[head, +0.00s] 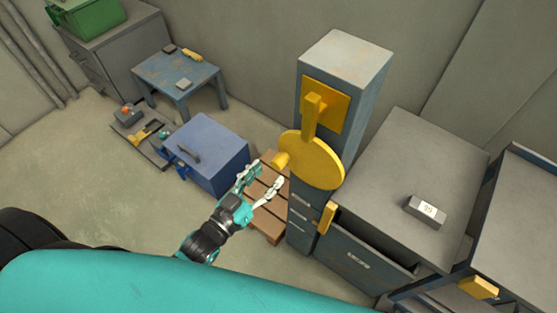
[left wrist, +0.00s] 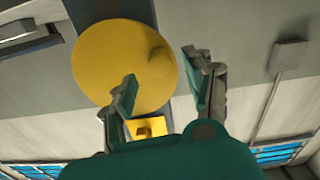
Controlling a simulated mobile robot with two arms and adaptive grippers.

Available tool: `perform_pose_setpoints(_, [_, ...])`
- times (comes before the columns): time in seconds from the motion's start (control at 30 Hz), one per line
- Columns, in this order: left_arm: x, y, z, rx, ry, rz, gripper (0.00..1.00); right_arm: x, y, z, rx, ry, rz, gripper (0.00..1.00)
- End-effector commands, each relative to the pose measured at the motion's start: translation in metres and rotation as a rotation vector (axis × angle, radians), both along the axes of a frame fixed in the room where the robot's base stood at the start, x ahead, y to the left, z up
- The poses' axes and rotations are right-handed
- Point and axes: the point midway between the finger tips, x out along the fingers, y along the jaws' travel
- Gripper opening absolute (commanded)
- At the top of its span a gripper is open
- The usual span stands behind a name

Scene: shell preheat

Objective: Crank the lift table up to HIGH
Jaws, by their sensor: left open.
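A yellow crank disc (head: 318,163) with a stubby knob (head: 281,160) is on the front of a tall blue-grey column (head: 345,62). My left gripper (head: 265,174) is open and empty, its fingertips close to the knob in the head view. In the left wrist view the disc (left wrist: 105,65) lies beyond my open fingers (left wrist: 160,72), and the knob (left wrist: 158,56) shows between the fingertips. I cannot tell whether a finger touches it. Which surface is the lift table, and any HIGH mark, I cannot make out. My right gripper is not in view.
A wooden pallet (head: 266,220) lies at the column's foot, below my left gripper. A blue box (head: 220,145) stands left of it, with a small blue table (head: 178,72) behind. A grey cabinet (head: 405,160) with an open drawer stands right of the column.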

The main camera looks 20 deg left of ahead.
Motion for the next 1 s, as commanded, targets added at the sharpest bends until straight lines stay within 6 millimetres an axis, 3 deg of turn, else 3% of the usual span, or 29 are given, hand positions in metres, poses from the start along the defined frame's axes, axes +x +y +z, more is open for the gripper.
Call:
perform_pose_setpoints(0.1, [0.023, -0.008, 0.001, 0.000, -0.003, -0.001, 0.53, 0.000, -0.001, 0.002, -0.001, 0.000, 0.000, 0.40])
perform_pose_setpoints(0.3, [0.046, -0.016, 0.000, 0.000, -0.001, 0.000, 0.53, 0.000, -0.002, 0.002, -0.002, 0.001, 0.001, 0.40])
perform_pose_setpoints(0.7, [0.052, -0.019, 0.000, 0.001, 0.001, 0.000, 0.53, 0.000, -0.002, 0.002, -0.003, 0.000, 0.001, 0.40])
perform_pose_setpoints(1.0, [0.052, -0.019, 0.000, 0.001, 0.001, 0.000, 0.14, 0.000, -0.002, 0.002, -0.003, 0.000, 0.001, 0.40])
